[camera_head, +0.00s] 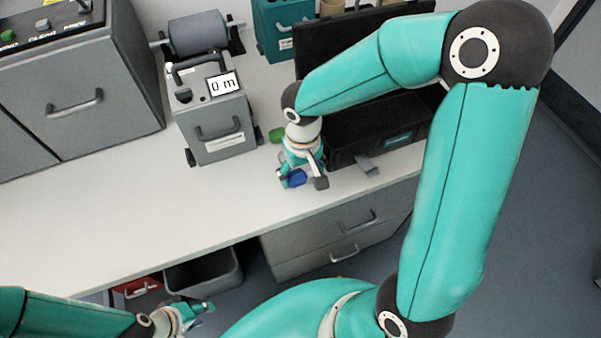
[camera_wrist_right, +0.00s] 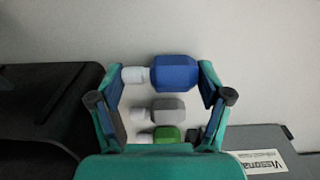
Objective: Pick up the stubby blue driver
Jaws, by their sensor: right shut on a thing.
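The stubby blue driver (camera_head: 295,178) is between the fingers of my right gripper (camera_head: 301,181), near the front edge of the white counter. In the right wrist view the blue driver (camera_wrist_right: 174,73) lies crosswise, its pale tip toward the left finger and its blue handle toward the right finger. My right gripper (camera_wrist_right: 162,92) is shut on it. Whether the driver touches the counter is unclear. A grey driver (camera_wrist_right: 168,109) and a green driver (camera_wrist_right: 167,134) show below it in that view, partly hidden. My left gripper (camera_head: 196,312) hangs low at the bottom left, away from the driver, its fingers too small to judge.
An open black case (camera_head: 375,130) stands right of my right gripper. A grey machine with a "0 m" display (camera_head: 213,115) stands to the left. A teal box (camera_head: 282,30) is behind. The counter's left part (camera_head: 90,215) is clear. A grey bin (camera_head: 205,272) sits below.

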